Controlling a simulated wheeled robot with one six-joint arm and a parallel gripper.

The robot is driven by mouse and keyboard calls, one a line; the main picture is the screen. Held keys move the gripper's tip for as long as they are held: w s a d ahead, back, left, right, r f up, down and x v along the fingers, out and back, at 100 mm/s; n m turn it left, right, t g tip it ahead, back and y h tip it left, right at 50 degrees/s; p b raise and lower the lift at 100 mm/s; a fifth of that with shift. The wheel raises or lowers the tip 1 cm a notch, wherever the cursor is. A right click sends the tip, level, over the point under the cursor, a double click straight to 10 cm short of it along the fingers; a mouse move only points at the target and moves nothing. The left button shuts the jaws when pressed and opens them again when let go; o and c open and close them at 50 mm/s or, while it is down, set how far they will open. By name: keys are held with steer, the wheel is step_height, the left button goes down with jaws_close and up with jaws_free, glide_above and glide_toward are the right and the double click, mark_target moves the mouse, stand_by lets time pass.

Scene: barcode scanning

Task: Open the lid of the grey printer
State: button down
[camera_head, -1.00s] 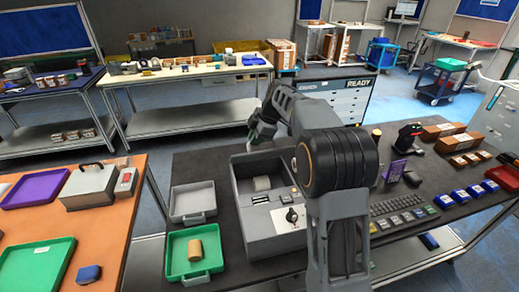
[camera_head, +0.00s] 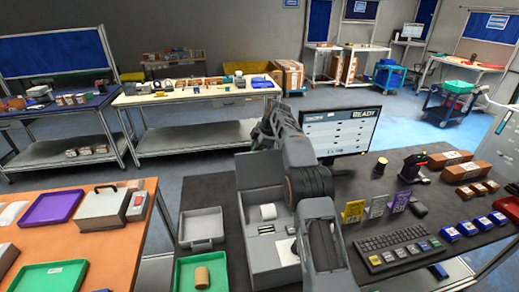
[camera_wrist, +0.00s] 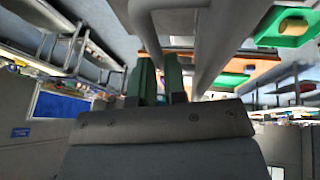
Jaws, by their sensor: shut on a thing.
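The grey printer (camera_head: 257,246) stands on the dark table in the head view, left of my arm. Its inside is uncovered, with a white paper roll (camera_head: 267,212) showing. A grey panel, which looks like its lid (camera_head: 258,169), stands raised at the back. My arm reaches over the printer's right side and past the raised panel. In the wrist view, my gripper (camera_wrist: 162,65) has its greenish fingers close together beside grey bars; it is shut, but the held part is hard to make out. The head view hides the fingertips.
A grey tray (camera_head: 202,227) and a green tray with a brown roll (camera_head: 202,277) lie left of the printer. A monitor (camera_head: 341,131) stands behind. Upright cards (camera_head: 353,212), a keyboard (camera_head: 391,244) and a scanner (camera_head: 412,167) are to the right.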

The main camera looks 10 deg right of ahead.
steer(key=shift+w+f, duration=0.2)
steer(key=shift+f, duration=0.3)
steer(key=shift+w+f, duration=0.15)
steer(key=shift+f, duration=0.3)
steer(key=shift+w, duration=0.1)
steer(key=c, duration=1.2)
jaws_free()
steer(key=shift+o, duration=0.2)
steer(key=shift+d+r, duration=0.1)
steer(key=shift+r, duration=0.4)
steer(key=v, duration=0.5)
steer(key=shift+w+r, duration=0.15)
steer(key=shift+r, duration=0.2)
steer(key=s+d+b, duration=0.5)
steer(key=d, duration=0.5)
steer(key=shift+s+d+r+b, duration=0.15)
steer(key=shift+s+d+b, duration=0.1)
steer(key=shift+s+b, duration=0.15)
